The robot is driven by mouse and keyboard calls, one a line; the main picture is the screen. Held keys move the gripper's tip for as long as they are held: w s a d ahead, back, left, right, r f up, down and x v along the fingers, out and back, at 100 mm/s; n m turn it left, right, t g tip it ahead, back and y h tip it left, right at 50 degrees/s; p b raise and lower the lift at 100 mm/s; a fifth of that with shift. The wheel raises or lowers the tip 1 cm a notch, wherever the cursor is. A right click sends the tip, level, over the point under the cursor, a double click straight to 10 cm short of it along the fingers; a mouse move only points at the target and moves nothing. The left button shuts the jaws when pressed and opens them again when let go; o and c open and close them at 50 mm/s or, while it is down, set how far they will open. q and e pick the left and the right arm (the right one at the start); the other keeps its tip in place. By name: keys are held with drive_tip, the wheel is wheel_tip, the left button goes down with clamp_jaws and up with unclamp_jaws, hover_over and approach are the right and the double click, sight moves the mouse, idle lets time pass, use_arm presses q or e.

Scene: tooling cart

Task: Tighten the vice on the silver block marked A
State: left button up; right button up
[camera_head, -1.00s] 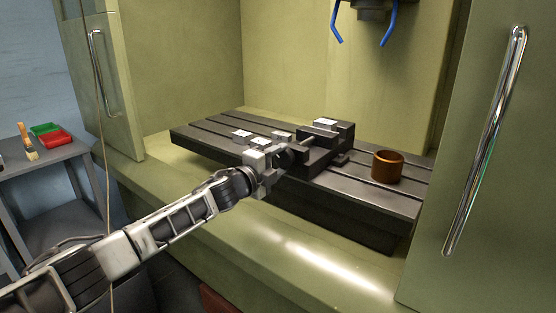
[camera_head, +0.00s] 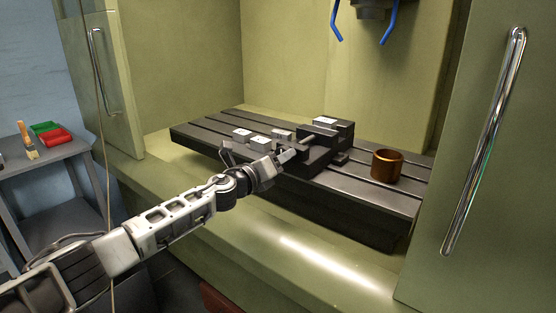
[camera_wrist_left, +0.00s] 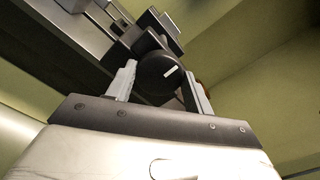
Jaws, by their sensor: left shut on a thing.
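The dark vice (camera_head: 318,146) stands on the slotted machine table. I cannot tell which is marked A, or whether a block sits between the jaws. My left gripper (camera_head: 287,155) is at the vice's front end, shut on its round black knob (camera_wrist_left: 160,72). The knob has a white mark and sits between the two fingers in the wrist view.
A copper-coloured cup (camera_head: 387,166) stands on the machine table (camera_head: 385,196) right of the vice. Blue nozzles (camera_head: 337,22) hang above. Cabinet doors with handles flank the opening. A side table at the left holds red (camera_head: 55,137) and green (camera_head: 45,128) bins.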

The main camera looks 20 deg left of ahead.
use_arm(q)
drive_tip(key=m+p, duration=0.1)
drive_tip(key=m, duration=1)
drive_tip(key=m+p, duration=0.2)
drive_tip(key=m, duration=1)
drive_tip(key=m+p, duration=0.1)
drive_tip(key=m, duration=1)
drive_tip(key=shift+s+d+f+m, duration=0.1)
drive_tip(key=shift+f+m, duration=0.15)
drive_tip(key=shift+m, duration=0.15)
use_arm(e)
drive_tip(key=shift+s+d+r, duration=0.1)
drive_tip(key=shift+d+r, duration=0.1)
drive_tip(key=shift+r, duration=0.3)
drive_tip(key=shift+d+r, duration=0.15)
drive_tip(key=shift+r, duration=0.3)
drive_tip(key=shift+s, duration=0.1)
use_arm(q)
drive_tip(key=o, duration=1)
drive_tip(key=shift+c, duration=0.2)
use_arm(e)
drive_tip(key=shift+f, duration=0.1)
